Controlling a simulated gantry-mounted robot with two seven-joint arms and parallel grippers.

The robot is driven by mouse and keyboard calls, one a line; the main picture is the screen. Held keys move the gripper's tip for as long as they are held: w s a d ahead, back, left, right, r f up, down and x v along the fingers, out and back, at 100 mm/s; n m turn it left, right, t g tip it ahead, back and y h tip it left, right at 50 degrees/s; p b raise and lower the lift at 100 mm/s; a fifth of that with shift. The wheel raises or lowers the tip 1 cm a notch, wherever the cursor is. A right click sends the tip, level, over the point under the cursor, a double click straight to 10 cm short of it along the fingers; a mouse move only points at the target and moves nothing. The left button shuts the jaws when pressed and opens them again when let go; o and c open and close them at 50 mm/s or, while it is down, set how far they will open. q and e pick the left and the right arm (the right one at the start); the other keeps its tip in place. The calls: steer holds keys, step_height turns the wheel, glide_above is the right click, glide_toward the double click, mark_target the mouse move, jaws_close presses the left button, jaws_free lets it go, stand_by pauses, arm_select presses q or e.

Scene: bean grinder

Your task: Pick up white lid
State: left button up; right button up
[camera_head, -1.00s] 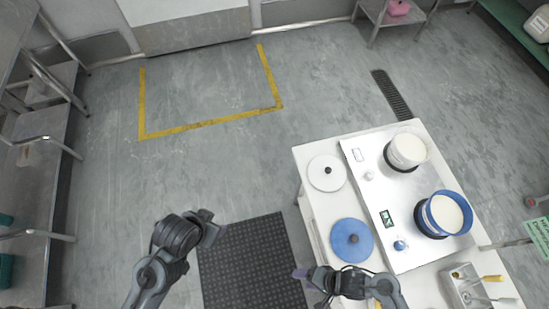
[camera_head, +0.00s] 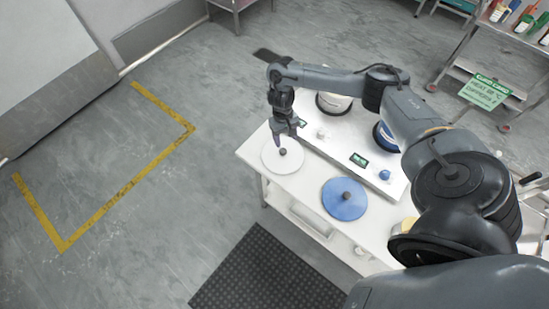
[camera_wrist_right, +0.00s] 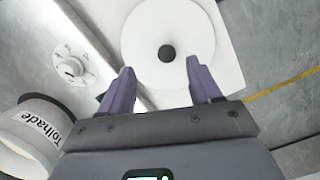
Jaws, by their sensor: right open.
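The white lid (camera_head: 292,164) is a flat round disc with a dark knob, lying on the near left corner of the white table (camera_head: 318,190). In the right wrist view the white lid (camera_wrist_right: 146,30) lies ahead of the fingers, its knob just beyond the gap between the fingertips. My right gripper (camera_head: 284,142) is open and empty, pointing down over the lid close to its knob. The purple fingers of the right gripper (camera_wrist_right: 161,68) are spread apart and the knob is not clasped. My left gripper is out of view.
A blue lid (camera_head: 343,207) with a dark knob lies nearby on the table. The metal machine (camera_head: 331,137) behind carries a white container (camera_head: 331,103) and a blue-rimmed one (camera_head: 385,139), partly hidden by my arm.

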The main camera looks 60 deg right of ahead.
steer(key=w, duration=0.2)
steer(key=b, duration=0.1)
glide_above(283, 150)
steer(key=w, duration=0.1)
steer(key=shift+t, duration=0.3)
step_height(283, 150, down, 4)
steer(key=shift+w+d+f, duration=0.1)
steer(key=shift+s+f, duration=0.2)
steer(key=shift+f, duration=0.7)
steer(key=shift+s+f, duration=0.2)
steer(key=shift+f, duration=0.65)
steer(key=shift+s+f, duration=0.2)
steer(key=shift+f, duration=0.7)
steer(key=c, duration=1.1)
steer(key=shift+c, duration=0.2)
steer(key=shift+r, duration=0.2)
